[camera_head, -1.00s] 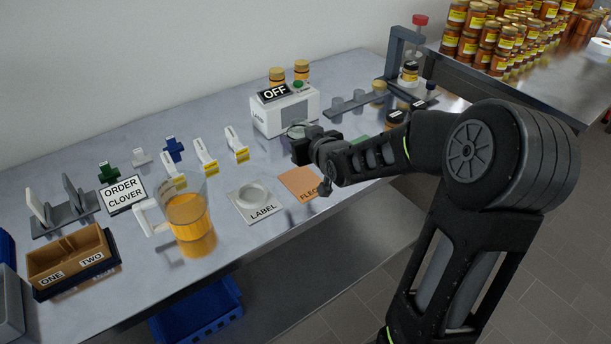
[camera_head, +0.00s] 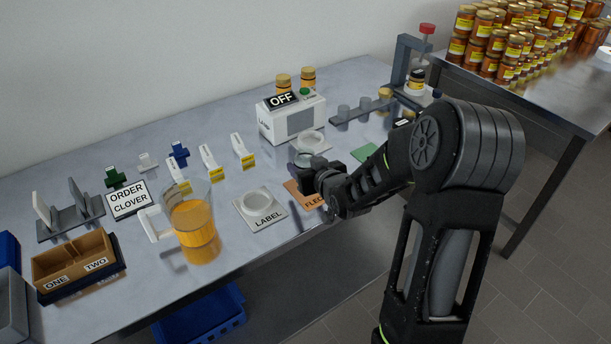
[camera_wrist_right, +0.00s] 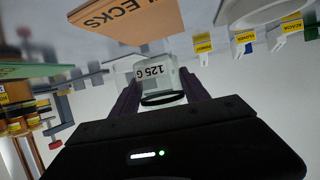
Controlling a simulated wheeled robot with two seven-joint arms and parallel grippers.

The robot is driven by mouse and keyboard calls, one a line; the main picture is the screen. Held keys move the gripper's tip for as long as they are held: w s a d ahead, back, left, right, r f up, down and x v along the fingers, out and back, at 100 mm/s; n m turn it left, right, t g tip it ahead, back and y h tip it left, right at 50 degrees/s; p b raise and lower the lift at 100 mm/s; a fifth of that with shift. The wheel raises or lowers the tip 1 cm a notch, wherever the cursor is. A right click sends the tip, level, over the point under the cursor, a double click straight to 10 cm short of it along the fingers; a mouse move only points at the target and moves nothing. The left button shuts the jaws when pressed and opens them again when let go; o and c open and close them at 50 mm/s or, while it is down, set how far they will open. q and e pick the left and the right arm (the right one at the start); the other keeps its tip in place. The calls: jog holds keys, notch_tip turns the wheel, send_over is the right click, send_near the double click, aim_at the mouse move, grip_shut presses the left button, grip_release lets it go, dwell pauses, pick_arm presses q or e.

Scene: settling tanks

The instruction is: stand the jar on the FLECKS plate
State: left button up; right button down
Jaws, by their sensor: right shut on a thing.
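The jar is small clear glass with a white "125 G" label, and it shows in the right wrist view (camera_wrist_right: 157,78) between my fingers. My right gripper (camera_wrist_right: 160,92) is shut on it. In the head view the right gripper (camera_head: 303,172) hides most of the jar; a bit of its round glass top (camera_head: 302,158) shows. The orange FLECKS plate (camera_head: 296,190) lies on the bench close beside and below the gripper, partly covered by it. It also shows in the right wrist view (camera_wrist_right: 125,18), apart from the jar. My left gripper is not in view.
The LABEL plate (camera_head: 244,216) with a white ring lies left of FLECKS. A jug of honey (camera_head: 194,228) stands further left. Behind are a white box marked OFF (camera_head: 291,124) and a round pale dish (camera_head: 312,141). A green plate (camera_head: 366,152) lies to the right.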

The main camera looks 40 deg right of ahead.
notch_tip(320, 180, down, 4)
jog(key=shift+r, duration=0.25)
jog(key=shift+f, duration=0.2)
jog(key=c, duration=0.6)
grip_release()
jog(key=shift+o, duration=0.2)
jog(key=shift+r, duration=0.15)
